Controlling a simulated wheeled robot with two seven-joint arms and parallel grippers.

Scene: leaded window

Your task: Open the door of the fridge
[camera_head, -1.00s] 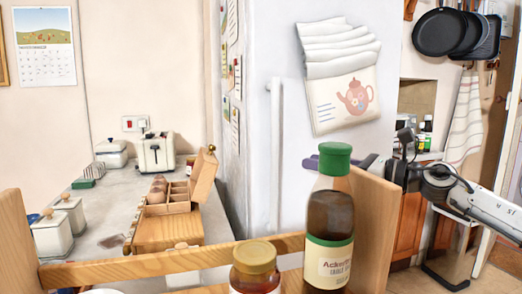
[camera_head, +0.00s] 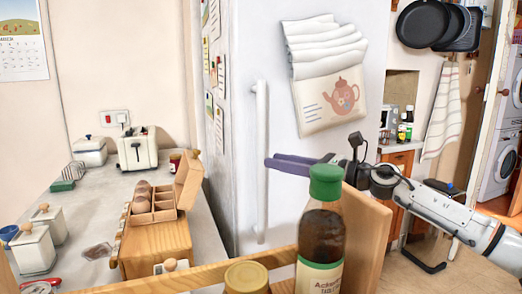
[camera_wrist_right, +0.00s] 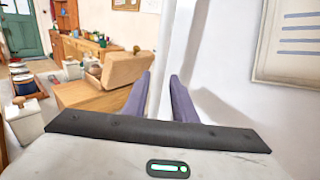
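The white fridge (camera_head: 285,200) stands in the middle of the head view with its door closed. Its long vertical white handle (camera_head: 261,195) is on the left side of the door front. My left gripper is not in view.
A wooden rack with a green-capped bottle (camera_head: 321,230) and a yellow-lidded jar (camera_head: 247,277) stands in front, below my right arm. A counter (camera_head: 85,215) with a toaster (camera_head: 137,149) and a wooden box (camera_head: 157,245) is at left. A cloth (camera_head: 330,105) hangs on the door.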

